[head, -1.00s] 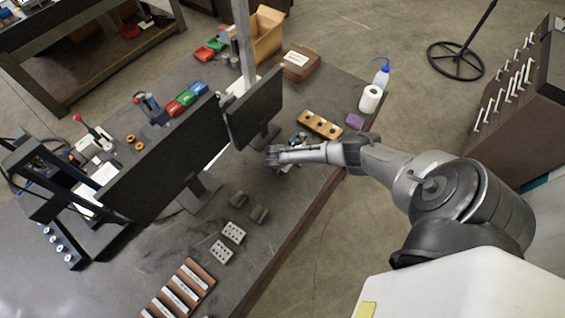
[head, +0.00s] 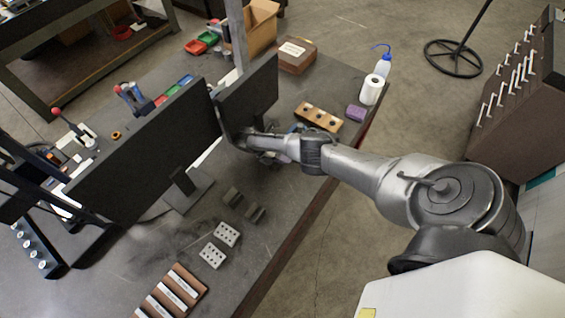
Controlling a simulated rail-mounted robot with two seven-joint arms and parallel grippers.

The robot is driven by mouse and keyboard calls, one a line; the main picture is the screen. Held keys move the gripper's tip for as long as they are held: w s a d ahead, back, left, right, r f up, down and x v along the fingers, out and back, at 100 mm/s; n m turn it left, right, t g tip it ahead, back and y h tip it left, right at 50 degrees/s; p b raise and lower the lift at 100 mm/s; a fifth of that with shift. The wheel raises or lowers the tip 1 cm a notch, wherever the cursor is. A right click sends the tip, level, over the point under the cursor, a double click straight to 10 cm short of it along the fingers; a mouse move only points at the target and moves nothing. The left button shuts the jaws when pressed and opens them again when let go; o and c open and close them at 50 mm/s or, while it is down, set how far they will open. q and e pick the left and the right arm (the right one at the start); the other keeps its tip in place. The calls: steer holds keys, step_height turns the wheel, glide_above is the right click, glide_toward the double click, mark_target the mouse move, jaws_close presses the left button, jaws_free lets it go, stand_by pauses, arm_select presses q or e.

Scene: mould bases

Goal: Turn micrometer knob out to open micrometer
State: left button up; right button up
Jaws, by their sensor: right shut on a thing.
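My right gripper (head: 243,141) is at the end of the grey arm that comes in from the right. It is over the workbench (head: 300,205), in front of the lower part of the smaller dark monitor (head: 250,98). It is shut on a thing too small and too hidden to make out. I cannot pick out the micrometer or its knob. My own wrist and arm cover part of the bench there, and some small bluish parts show only partly beside the wrist. My left gripper is not in view.
A larger monitor (head: 150,150) stands left of the gripper. A wooden block with holes (head: 318,116), a purple block (head: 356,113), a paper roll (head: 371,90) and a wash bottle (head: 383,66) stand beyond the arm. Grey perforated blocks (head: 226,234) lie nearer. The bench front edge is mostly clear.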

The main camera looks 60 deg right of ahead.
steer(key=shift+s+n+g+b, duration=0.1)
steer(key=shift+n+g+b, duration=0.2)
steer(key=shift+g+b, duration=0.75)
steer(key=shift+r+g, duration=0.1)
steer(key=shift+g, duration=0.25)
steer(key=o, duration=0.8)
steer(key=shift+s, duration=0.1)
steer(key=shift+c, duration=0.2)
steer(key=shift+o, duration=0.8)
steer(key=shift+r, duration=0.1)
